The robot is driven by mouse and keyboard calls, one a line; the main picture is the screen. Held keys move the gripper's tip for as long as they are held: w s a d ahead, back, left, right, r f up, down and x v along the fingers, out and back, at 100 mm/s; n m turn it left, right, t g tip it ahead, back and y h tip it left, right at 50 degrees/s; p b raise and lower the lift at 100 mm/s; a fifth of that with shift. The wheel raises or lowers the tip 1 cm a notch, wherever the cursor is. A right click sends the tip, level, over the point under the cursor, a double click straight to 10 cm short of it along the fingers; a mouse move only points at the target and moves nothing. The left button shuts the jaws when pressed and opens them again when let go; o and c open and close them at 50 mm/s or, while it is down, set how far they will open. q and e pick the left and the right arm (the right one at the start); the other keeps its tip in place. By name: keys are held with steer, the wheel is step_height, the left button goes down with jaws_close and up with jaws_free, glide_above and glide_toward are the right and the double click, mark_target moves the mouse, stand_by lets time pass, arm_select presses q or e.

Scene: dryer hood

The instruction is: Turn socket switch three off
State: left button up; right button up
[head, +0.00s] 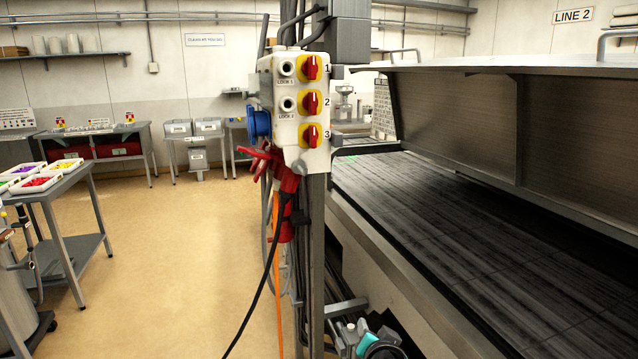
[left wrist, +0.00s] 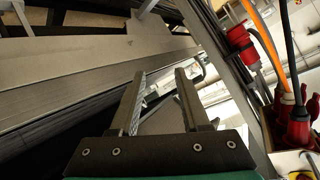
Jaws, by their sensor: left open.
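Switch three (head: 312,135) is a red knob on a yellow plate, the lowest of three on the white socket box (head: 291,131). The number 3 is printed beside it. Its knob looks roughly upright, like those above. My left gripper (head: 350,332) is low at the bottom of the head view, well below the box and just right of the post. In the left wrist view its two fingers (left wrist: 160,82) are apart with nothing between them. My right gripper is not in view.
The grey post (head: 317,240) carries the box. Red plugs (head: 285,180), a black cable and an orange cable (head: 277,270) hang below it. The dryer's hood (head: 520,66) and belt (head: 450,240) fill the right side. Open floor (head: 170,260) lies to the left.

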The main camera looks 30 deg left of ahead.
arm_select(q)
step_height(320, 180, up, 22)
steer(key=a+n+t+y+p, duration=0.2)
steer(key=n+y+p, duration=0.1)
steer(key=n+y, duration=0.1)
steer(key=n+g+y+p, duration=0.1)
steer(key=n+y+p, duration=0.25)
steer(key=n, duration=0.25)
glide_toward(314, 136)
steer(key=p+x, duration=0.3)
steer(key=x, duration=0.4)
steer(key=shift+w+a+r+p, duration=0.15)
steer(key=shift+w+a+p, duration=0.1)
steer(key=shift+p, duration=0.1)
steer(key=shift+x, duration=0.75)
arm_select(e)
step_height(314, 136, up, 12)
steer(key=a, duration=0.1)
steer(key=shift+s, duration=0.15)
arm_select(q)
steer(key=shift+c, duration=0.2)
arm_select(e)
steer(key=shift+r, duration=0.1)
arm_select(q)
jaws_close()
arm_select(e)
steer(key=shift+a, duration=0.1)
